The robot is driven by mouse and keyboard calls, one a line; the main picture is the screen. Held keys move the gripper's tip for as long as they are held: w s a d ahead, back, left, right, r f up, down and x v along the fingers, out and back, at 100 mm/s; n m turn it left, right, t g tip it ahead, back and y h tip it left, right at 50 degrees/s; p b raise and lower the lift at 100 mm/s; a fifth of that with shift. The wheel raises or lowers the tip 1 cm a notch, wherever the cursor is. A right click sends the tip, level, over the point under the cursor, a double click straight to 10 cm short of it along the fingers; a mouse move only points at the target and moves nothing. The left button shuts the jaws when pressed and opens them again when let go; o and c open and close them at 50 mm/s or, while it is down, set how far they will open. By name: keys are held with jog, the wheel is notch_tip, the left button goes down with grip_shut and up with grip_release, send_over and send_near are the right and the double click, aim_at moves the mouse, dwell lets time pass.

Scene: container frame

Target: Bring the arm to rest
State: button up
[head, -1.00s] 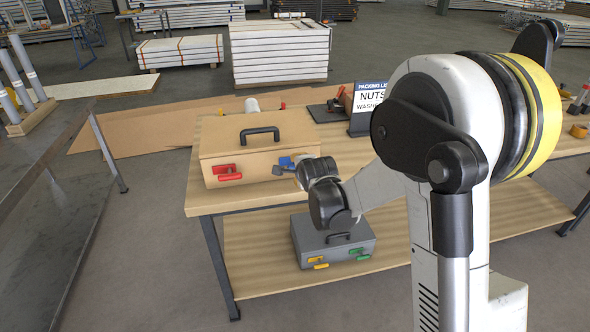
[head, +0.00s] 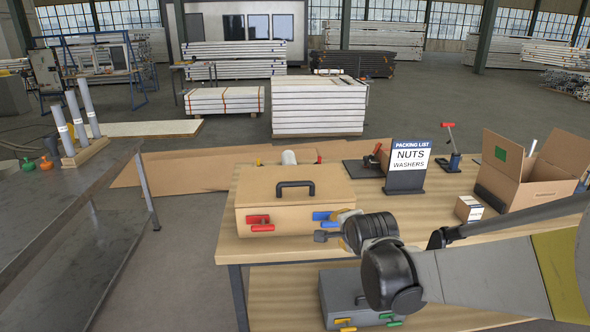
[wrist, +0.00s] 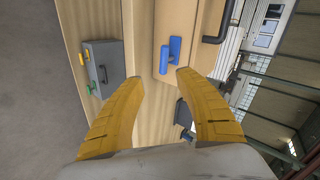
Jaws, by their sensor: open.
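My gripper (wrist: 155,85) is open, with its two yellow fingers spread and nothing between them in the wrist view. In the head view my gripper (head: 325,233) is at the front right corner of the tan case, beside its blue latch (head: 332,219); the wrist partly hides the fingers there. The tan case (head: 280,212) stands shut on the table with a black handle on top and a red latch (head: 260,222) at the front left. In the wrist view the blue latch (wrist: 169,55) lies a little beyond the fingertips, apart from them.
The table (head: 405,205) also holds a packing list sign (head: 408,165), an open cardboard box (head: 530,170) and a small box (head: 468,208). A grey case (head: 342,295) stands on the lower shelf. The floor left of the table is clear up to a dark bench (head: 70,220).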

jog(key=s+d+r+n+g, duration=0.1)
jog(key=s+n+g, duration=0.2)
jog(key=s+n, duration=1.2)
jog(key=s, duration=1.3)
jog(key=shift+r+g, duration=0.3)
jog(key=shift+r, duration=0.05)
jog(key=shift+c, duration=0.3)
